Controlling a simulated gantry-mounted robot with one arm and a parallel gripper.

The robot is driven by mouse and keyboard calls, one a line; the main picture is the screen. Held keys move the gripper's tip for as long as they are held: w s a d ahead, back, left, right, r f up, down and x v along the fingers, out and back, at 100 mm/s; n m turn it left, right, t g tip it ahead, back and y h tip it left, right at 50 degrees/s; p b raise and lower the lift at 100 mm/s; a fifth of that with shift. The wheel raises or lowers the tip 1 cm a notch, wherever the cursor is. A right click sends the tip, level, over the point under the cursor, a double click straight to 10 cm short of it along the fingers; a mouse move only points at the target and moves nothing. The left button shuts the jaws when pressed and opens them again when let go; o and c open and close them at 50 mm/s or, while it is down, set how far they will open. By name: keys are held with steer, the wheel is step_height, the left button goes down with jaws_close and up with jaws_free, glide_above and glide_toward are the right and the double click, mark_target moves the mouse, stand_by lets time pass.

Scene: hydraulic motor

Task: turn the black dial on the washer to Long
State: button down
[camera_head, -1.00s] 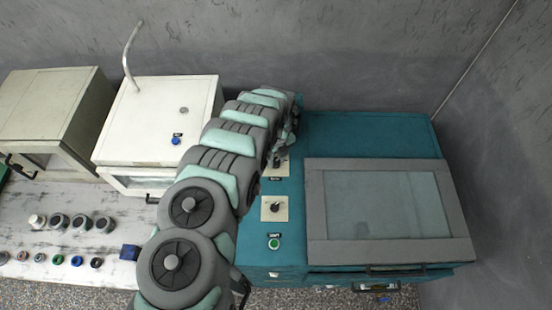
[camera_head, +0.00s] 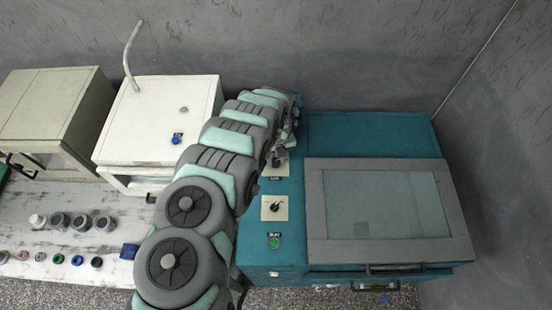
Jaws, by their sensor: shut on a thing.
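The teal washer (camera_head: 370,132) stands at the right with a grey-framed glass lid. Two cream dial plates lie on the left part of its top. The nearer black dial (camera_head: 275,206) is in plain view on its plate, with nothing touching it. My gripper (camera_head: 278,163) is at the farther plate (camera_head: 275,173), shut on the black dial there. That dial is mostly hidden by the gripper and arm, and its setting cannot be read. A small label below the farther plate is too small to read.
A green start button (camera_head: 274,243) is near the washer's front. A white machine (camera_head: 155,120) with a bent pipe and a beige cabinet (camera_head: 50,105) stand to the left. Several small round parts and a blue block (camera_head: 129,251) lie on the white bench.

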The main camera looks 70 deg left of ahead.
mark_target(278, 161)
steer(key=c, duration=1)
jaws_free()
steer(key=shift+r, duration=0.1)
step_height(278, 161, up, 11)
steer(key=b, duration=0.1)
steer(key=shift+w+f, duration=0.2)
steer(key=shift+w, duration=0.05)
